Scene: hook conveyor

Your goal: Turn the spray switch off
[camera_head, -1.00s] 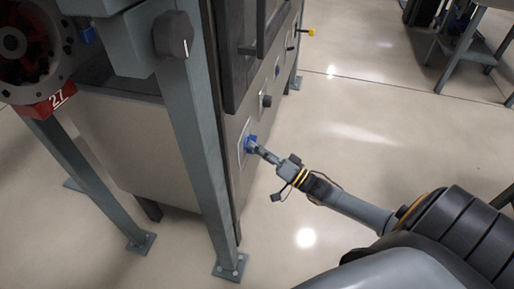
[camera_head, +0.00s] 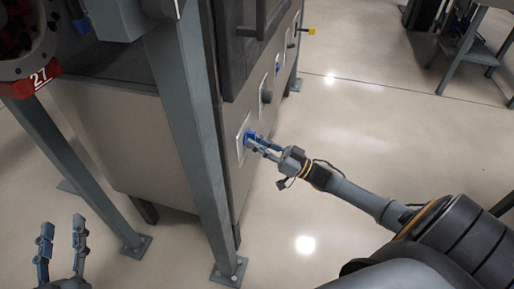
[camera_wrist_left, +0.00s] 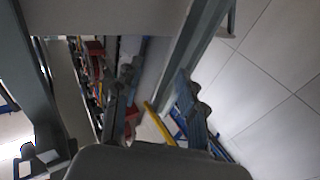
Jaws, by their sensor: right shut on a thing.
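The spray switch looks to be the blue knob (camera_head: 248,136) on a light plate low on the cabinet's side panel in the head view. My right gripper (camera_head: 256,143) reaches it from the right and is shut on it; the fingers cover part of the knob, so its turn position is hard to read. My left gripper (camera_head: 62,244) is at the bottom left of the head view, fingers apart and empty. In the left wrist view its two fingers (camera_wrist_left: 152,100) also stand apart with nothing between them.
The grey cabinet (camera_head: 130,140) stands on steel legs, one leg (camera_head: 190,150) close left of the knob. A dark knob (camera_head: 266,96) and a yellow-tipped lever (camera_head: 309,31) sit further along the panel.

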